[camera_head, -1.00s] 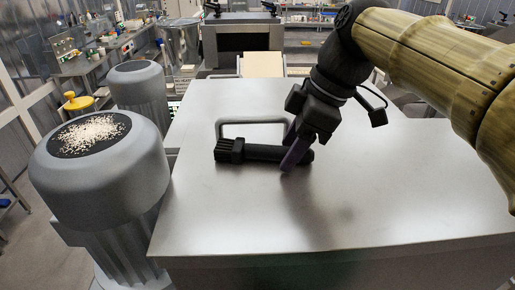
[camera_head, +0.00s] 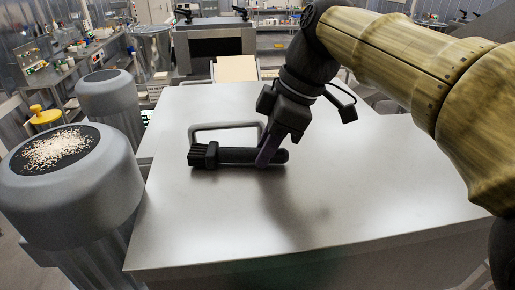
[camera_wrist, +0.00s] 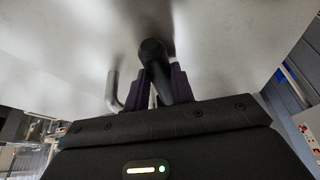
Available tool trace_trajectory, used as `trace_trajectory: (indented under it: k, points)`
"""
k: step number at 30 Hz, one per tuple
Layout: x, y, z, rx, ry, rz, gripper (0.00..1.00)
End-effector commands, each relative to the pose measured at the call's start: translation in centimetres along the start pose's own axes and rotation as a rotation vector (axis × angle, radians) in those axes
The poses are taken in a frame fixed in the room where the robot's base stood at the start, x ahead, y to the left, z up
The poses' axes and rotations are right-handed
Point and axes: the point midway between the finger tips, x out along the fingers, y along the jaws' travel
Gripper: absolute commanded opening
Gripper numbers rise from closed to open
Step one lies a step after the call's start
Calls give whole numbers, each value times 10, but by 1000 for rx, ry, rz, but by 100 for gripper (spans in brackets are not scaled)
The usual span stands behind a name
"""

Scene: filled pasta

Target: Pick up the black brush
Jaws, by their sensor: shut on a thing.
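The black brush (camera_head: 235,156) lies sideways on the grey metal table top, its ridged head to the left and its handle to the right. My gripper (camera_head: 266,158) reaches down from above right, with its dark purple fingers around the handle near the right end. In the wrist view, the handle's rounded end (camera_wrist: 152,47) shows between the two fingers (camera_wrist: 160,84), which are shut on it. I cannot tell whether the brush is lifted off the table. The side of the handle behind the fingers is hidden.
The metal table top (camera_head: 190,220) is broad and clear around the brush. A metal bar handle (camera_head: 222,126) rises just behind the brush. A grey motor-like drum (camera_head: 75,185) with pale grains on top stands at the left edge, with a similar one (camera_head: 107,95) behind it.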

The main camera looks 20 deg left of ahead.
Motion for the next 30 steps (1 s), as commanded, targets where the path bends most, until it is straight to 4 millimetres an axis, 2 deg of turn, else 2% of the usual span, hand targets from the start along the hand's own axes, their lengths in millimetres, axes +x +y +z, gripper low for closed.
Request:
trace_trajectory:
  k: [8,30]
  points:
    - [-28,1,-11,-1,1,4,0]
    - [-151,0,-62,-1,1,1,0]
